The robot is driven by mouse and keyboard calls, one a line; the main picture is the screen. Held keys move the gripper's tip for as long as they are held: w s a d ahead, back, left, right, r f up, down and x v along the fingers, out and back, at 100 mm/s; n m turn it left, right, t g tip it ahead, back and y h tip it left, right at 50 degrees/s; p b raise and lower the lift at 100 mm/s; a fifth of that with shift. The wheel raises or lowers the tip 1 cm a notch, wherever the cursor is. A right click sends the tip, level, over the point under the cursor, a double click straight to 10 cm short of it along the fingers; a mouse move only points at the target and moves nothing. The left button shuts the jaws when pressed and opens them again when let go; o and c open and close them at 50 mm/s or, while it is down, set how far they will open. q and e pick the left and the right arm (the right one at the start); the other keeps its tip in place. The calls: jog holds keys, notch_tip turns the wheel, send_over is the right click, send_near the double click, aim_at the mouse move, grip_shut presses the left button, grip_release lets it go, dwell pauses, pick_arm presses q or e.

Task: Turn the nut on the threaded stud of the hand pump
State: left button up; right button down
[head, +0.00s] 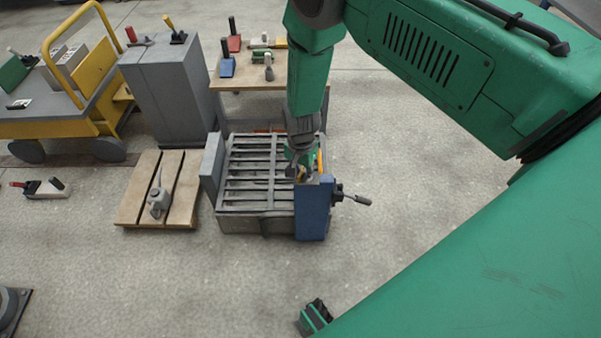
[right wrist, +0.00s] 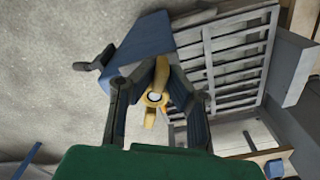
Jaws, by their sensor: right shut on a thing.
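The hand pump is a blue block (head: 312,212) at the right end of a grey slatted mould; in the right wrist view the blue block (right wrist: 150,45) is behind the fingers. A dark crank handle (head: 352,198) sticks out of its right side. The yellow nut (right wrist: 154,112) sits around a pale round stud end (right wrist: 154,97). My right gripper (head: 301,170) reaches down from above onto the pump's top. In the right wrist view its two dark fingers (right wrist: 162,84) are shut on the yellow nut. In the head view the fingers mostly hide the nut.
The slatted mould (head: 257,226) stands on the floor, left of the pump. A wooden pallet (head: 130,207) with a grey tool is further left. A grey cabinet (head: 170,90), a tool bench (head: 262,84) and a yellow cart (head: 85,125) stand behind. The floor right of the pump is clear.

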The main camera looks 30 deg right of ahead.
aim_at(301, 173)
jog(key=shift+f, duration=0.25)
jog(key=c, duration=1.5)
grip_release()
jog(key=shift+r, duration=0.1)
notch_tip(301, 173, up, 12)
